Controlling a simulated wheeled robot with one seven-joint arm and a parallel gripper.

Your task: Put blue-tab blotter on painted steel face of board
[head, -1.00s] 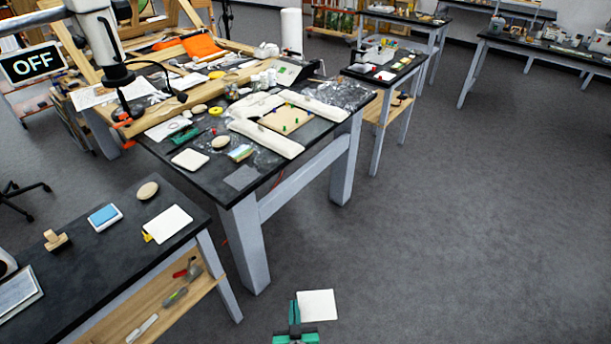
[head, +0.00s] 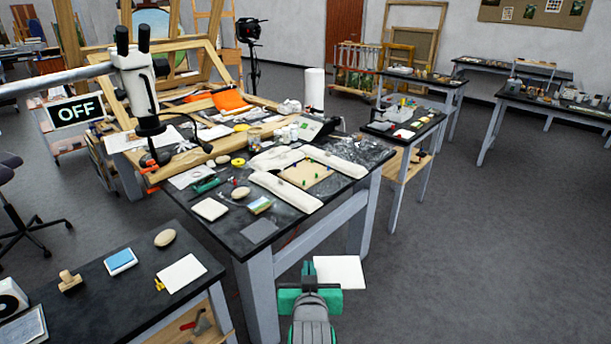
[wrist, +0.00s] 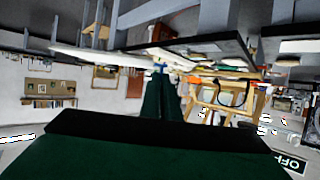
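My gripper (head: 309,270) is shut on the blue-tab blotter (head: 340,272), a white sheet held out in front of me, to the right of the main table's near legs. In the wrist view, a bit of the blue tab (wrist: 158,67) shows between the fingertips (wrist: 160,76), and the sheet (wrist: 105,57) is seen nearly edge-on. A tan board (head: 306,174) with several small coloured pins lies on the main table between white padded bars. My gripper is apart from it, on the near side. I cannot tell which surface is painted steel.
A nearer table at left holds a yellow-tab white sheet (head: 183,273), a blue pad (head: 121,261) and a stone (head: 165,237). Floor at right (head: 480,260) is clear.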

